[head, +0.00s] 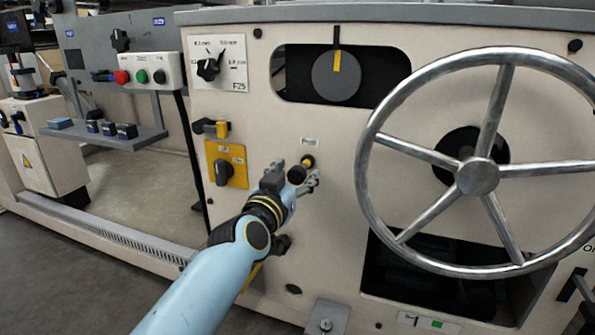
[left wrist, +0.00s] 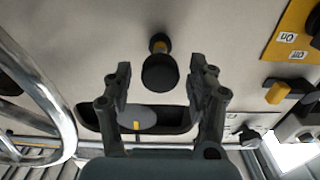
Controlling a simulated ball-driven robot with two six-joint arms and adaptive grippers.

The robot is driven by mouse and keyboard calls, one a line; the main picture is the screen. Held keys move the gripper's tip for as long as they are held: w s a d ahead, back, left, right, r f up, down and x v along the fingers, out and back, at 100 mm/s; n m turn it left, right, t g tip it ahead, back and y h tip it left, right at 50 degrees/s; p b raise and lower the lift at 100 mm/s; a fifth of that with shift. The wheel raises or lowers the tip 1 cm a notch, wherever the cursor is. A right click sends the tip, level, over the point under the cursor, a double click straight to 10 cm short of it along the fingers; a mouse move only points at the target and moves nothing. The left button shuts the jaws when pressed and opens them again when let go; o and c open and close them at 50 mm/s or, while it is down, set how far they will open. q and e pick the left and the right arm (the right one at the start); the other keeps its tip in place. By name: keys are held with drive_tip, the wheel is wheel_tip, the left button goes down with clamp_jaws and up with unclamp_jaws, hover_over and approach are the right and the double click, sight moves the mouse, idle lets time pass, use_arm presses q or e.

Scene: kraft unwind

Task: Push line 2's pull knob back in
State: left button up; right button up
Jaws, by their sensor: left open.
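The pull knob (head: 297,175) is a black round knob on the cream machine panel, with a yellow collar (head: 308,161) behind it. It stands out from the panel. In the left wrist view the black knob (left wrist: 160,73) and its yellow stem show between the fingers, apart from both. My left gripper (head: 296,172) is open, with one finger on each side of the knob in the head view. A small label (head: 309,142) sits above the knob, too small to read surely. My right gripper is not in view.
A large metal handwheel (head: 477,177) stands out to the right of the knob. A yellow switch plate (head: 227,165) is to the left. A dial (head: 337,75) in a dark slot is above.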

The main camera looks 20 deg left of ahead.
use_arm(q)
drive_tip(key=shift+w, duration=0.45)
drive_tip(key=shift+c, duration=0.4)
clamp_jaws()
